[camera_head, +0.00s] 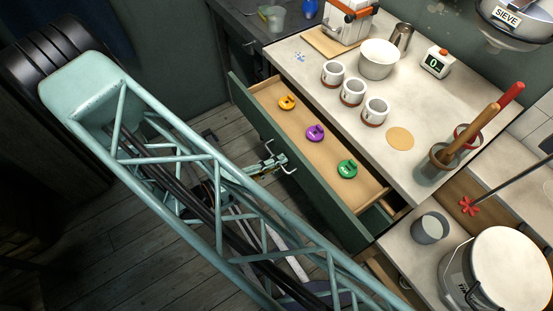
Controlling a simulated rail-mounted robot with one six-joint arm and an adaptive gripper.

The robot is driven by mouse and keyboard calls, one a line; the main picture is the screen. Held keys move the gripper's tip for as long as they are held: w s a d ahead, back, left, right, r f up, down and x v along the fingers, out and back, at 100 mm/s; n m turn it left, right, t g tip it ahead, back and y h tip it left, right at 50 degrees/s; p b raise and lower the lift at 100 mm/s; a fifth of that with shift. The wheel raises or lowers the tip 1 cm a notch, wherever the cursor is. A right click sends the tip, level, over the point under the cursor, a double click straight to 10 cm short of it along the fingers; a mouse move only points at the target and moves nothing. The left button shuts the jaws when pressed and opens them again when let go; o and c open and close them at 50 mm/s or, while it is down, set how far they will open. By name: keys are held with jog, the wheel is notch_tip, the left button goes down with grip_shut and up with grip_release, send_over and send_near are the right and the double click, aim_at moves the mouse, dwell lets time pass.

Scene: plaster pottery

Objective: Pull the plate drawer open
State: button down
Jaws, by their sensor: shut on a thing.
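The plate drawer (318,140) stands pulled out from under the pale worktop, with its wooden floor and green front panel (318,195) showing. In it lie a yellow disc (287,102), a purple disc (315,133) and a green disc (347,169), spaced apart. My gripper (281,163) is at the outer side of the front panel, near its middle, shut on the drawer handle. The handle is small here and mostly covered by the fingers.
On the worktop (300,60) stand several cups (352,92), a white bowl (379,60), a timer (437,62) and a tool pot (436,165). A large white bucket (508,268) and a grey cup (430,228) are at lower right. Dark floorboards (110,225) lie left of the drawer.

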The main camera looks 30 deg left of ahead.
dwell(0.3)
jog(key=c, duration=3.1)
grip_release()
jog(key=shift+c, duration=0.2)
jog(key=shift+s+a, duration=0.1)
jog(key=shift+s, duration=0.1)
jog(key=v, duration=1.1)
jog(key=shift+s, duration=0.35)
jog(key=shift+a+r, duration=0.1)
jog(key=shift+r, duration=0.05)
